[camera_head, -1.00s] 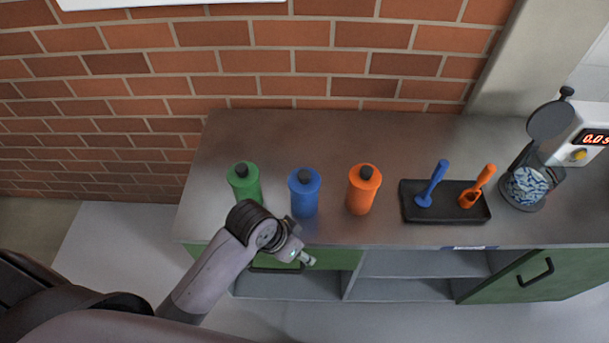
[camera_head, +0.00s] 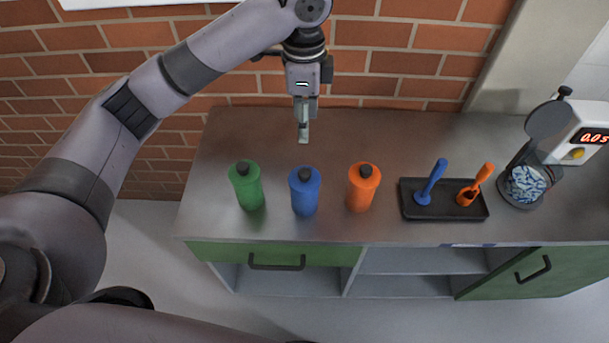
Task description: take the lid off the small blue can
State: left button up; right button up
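The small blue can (camera_head: 305,197) stands upright on the counter between a green can and an orange can. Its dark lid (camera_head: 304,174) sits on top. My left gripper (camera_head: 303,137) hangs above the counter, pointing down, higher than the blue can and a little behind it in the picture. It is apart from the can and holds nothing that I can see. Its fingertips appear edge-on, so the gap between them does not show. My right gripper is not in view.
The green can (camera_head: 247,187) and orange can (camera_head: 363,189) stand close on either side. A black tray (camera_head: 444,212) holds a blue scoop (camera_head: 431,183) and an orange scoop (camera_head: 477,184). A device with a display (camera_head: 580,135) and an open-lidded container (camera_head: 525,187) stand at the right.

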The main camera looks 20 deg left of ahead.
pick_arm(q)
jog(key=p, duration=0.3)
send_over(305, 172)
notch_tip(305, 172, down, 12)
jog(key=shift+s+a+r, duration=0.1)
jog(key=shift+s+r, duration=0.05)
notch_tip(305, 172, down, 4)
jog(key=shift+f+p, duration=0.1)
jog(key=shift+p, duration=0.75)
jog(key=shift+w+f, duration=0.2)
jog(key=shift+f, duration=0.35)
jog(key=shift+c, duration=0.4)
grip_shut()
